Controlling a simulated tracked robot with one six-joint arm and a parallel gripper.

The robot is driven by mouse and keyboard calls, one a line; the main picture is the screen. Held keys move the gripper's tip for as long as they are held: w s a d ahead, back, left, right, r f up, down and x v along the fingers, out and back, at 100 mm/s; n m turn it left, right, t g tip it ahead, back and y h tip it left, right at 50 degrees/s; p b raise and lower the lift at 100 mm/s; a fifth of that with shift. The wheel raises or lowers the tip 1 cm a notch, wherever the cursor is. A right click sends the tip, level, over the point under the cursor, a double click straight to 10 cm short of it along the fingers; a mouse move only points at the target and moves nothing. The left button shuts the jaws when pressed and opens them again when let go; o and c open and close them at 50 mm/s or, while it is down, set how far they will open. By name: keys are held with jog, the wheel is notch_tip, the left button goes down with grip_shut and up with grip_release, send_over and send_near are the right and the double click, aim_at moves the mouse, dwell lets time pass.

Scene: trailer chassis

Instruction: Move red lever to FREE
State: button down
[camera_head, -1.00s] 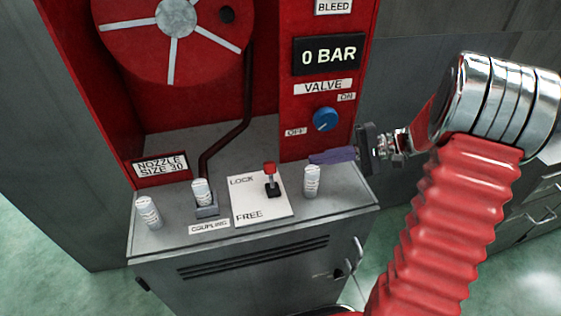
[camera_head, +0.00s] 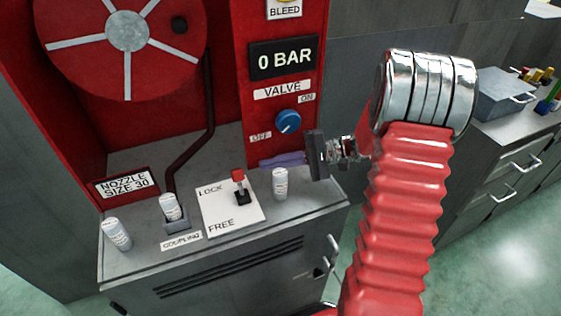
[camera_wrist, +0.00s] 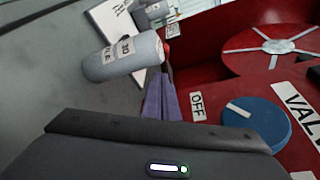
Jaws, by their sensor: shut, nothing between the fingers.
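My gripper (camera_head: 262,163) is shut and empty, with purple fingers pointing left. In the head view its tips show just right of the knob, apart from it, and above the right-hand nozzle.
A grey nozzle (camera_head: 280,185) stands right of the plate. Two more nozzles are on the left, one at the COUPLING label (camera_head: 181,241). The blue valve knob (camera_head: 288,122) and red panel rise behind. A workbench (camera_head: 500,140) stands at the right.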

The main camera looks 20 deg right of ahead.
aim_at(239, 182)
jog(key=x, duration=0.6)
jog(key=shift+r, duration=0.1)
dwell(0.3)
